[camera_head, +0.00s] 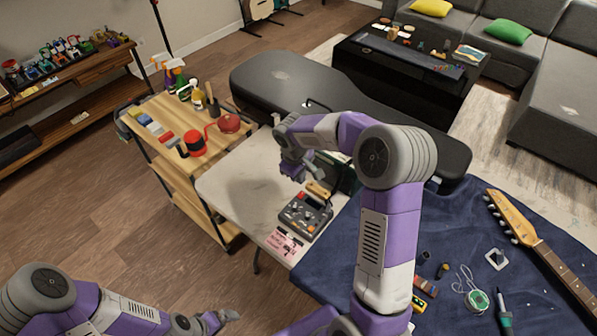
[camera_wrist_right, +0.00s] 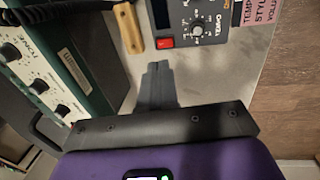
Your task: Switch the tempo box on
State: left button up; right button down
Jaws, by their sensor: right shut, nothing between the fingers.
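The tempo box appears to be the dark grey box with knobs and buttons (camera_head: 305,216) on the pale table in the head view. In the right wrist view its dial panel (camera_wrist_right: 203,22) is at the top, partly cut off by the frame. A red switch (camera_wrist_right: 165,43) sits at its lower left corner. My right gripper (camera_head: 302,172) is shut and empty, behind the box in the head view. In the wrist view its fingertips (camera_wrist_right: 158,66) point at the red switch, with a small gap in the picture; contact cannot be told. My left gripper (camera_head: 222,318) is far from the box, its jaws unclear.
A pink card (camera_head: 284,244) lies in front. A black guitar case (camera_head: 270,82) is behind.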

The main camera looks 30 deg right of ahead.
aim_at(302, 193)
jog(key=f, duration=0.2)
jog(key=f+b, duration=0.1)
jog(key=f, duration=0.2)
jog(key=d+f, duration=0.1)
jog(key=f, duration=0.1)
jog(key=shift+w+f+b, duration=0.2)
jog(key=shift+f+b, duration=0.05)
jog(key=shift+b, duration=0.1)
pick_arm(q)
notch_tip(302, 193, down, 2)
jog(key=shift+f, duration=0.1)
